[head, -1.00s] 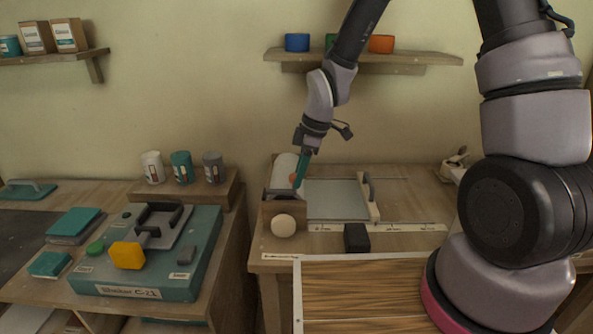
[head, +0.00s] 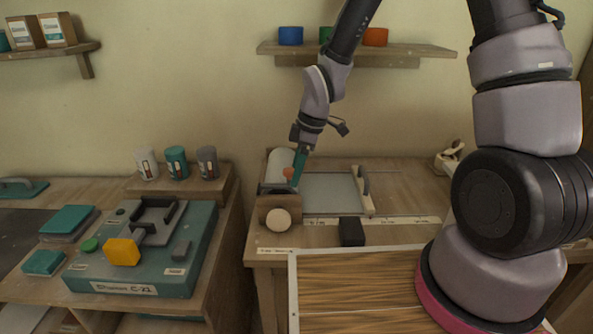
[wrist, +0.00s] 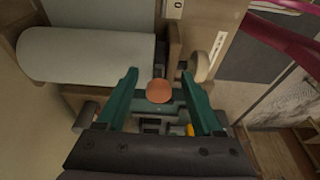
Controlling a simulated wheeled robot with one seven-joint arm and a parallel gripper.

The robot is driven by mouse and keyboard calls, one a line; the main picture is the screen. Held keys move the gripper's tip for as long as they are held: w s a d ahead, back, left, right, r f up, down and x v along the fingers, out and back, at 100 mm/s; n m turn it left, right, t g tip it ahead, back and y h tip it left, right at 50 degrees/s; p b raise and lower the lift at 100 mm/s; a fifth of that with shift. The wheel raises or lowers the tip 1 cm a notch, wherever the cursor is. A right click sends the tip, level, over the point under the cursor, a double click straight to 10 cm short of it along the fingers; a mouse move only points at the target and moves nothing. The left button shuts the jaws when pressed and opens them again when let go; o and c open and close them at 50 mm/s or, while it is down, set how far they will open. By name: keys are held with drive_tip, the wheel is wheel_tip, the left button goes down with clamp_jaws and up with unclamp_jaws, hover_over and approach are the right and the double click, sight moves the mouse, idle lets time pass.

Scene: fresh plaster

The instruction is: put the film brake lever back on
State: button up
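An orange-red round knob (wrist: 159,91), which may belong to the brake lever, shows between my gripper's fingers in the wrist view. The head view shows it small (head: 288,172) beside the white film roll (head: 279,160). My gripper (wrist: 159,73) has teal fingers spread apart, with a visible gap on each side of the knob. In the head view my gripper (head: 297,180) points down at the right side of the roll. The roll (wrist: 85,55) lies in a wooden holder (head: 262,207). The rest of the lever and its mount cannot be made out.
A pale round knob (head: 278,220) is on the holder's front. A framed panel (head: 330,192) with a handle and a black block (head: 351,231) are to the right. A teal machine (head: 135,275) with a yellow knob stands on the left bench. A shelf (head: 400,52) hangs above.

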drive_tip(key=v, duration=1)
drive_tip(key=shift+r, duration=0.35)
drive_tip(key=shift+w+d, duration=0.1)
drive_tip(key=shift+d, duration=0.05)
drive_tip(key=s+d+r+m+t, duration=0.3)
drive_tip(key=s+d+r+m, duration=0.2)
drive_tip(key=d+r+m, duration=0.4)
drive_tip(key=s+d+r+m+t+h, duration=0.1)
drive_tip(key=s+d+r+m+t, duration=0.3)
drive_tip(key=d+r+m, duration=0.6)
wheel_tip(320, 180, up, 2)
drive_tip(key=s+m, duration=0.2)
drive_tip(key=shift+s+d+r+m, duration=0.15)
drive_tip(key=shift+s+d+m, duration=0.1)
drive_tip(key=shift+m, duration=0.15)
